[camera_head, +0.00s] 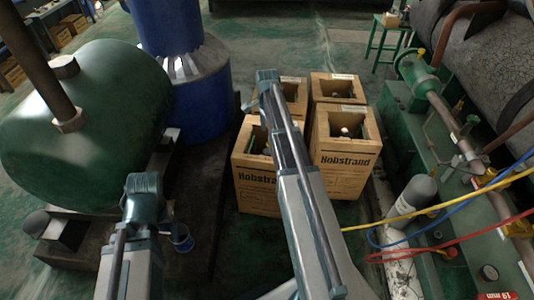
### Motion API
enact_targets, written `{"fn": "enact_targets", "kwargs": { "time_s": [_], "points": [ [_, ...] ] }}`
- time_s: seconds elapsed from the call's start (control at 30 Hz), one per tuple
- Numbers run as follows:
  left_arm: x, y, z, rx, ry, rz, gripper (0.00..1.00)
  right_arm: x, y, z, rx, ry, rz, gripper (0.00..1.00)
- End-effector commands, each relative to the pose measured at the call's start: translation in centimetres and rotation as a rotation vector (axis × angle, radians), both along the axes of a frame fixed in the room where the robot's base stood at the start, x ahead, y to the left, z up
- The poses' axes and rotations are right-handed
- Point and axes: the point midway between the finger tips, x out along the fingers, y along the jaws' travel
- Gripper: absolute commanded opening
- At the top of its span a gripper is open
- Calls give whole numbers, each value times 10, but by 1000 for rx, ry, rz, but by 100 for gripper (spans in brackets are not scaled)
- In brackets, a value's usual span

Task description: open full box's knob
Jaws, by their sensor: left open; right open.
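Several open cardboard boxes stand together on the floor, each with a cut-out top. The front left box (257,187) and the front right box (343,159) read "Hobstrand". Behind them are a back right box (342,83) and a back left box (298,84), partly covered by my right arm. A small pale knob (345,131) shows inside the front right box. I cannot tell which box is the full one. My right arm reaches up across the left boxes and hides part of their openings. My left arm is at the lower left. No fingertips of either gripper can be made out.
A green tank (85,125) and a blue cylinder (200,95) stand on the left. Green machinery with pipes (415,72), a grey bottle (418,192) and yellow, blue and red hoses (440,205) is on the right. Open floor (290,35) lies behind the boxes.

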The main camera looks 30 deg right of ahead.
Motion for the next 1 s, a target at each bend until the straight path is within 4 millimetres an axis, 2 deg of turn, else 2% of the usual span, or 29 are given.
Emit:
{"fn": "enact_targets", "kwargs": {
  "time_s": [0.03,0.6,0.8,1.0],
  "points": [
    [0,0,-14,-1,0,-1,67,0,0,-14,0,0,0,79],
    [0,-2,-93,-8,-1,-3,67,0,0,-93,0,0,1,79],
    [0,-2,-106,-8,-2,1,67,0,0,-106,0,0,1,79],
    [0,-2,-105,-8,-1,2,67,0,0,-105,0,0,1,79]
  ]
}}
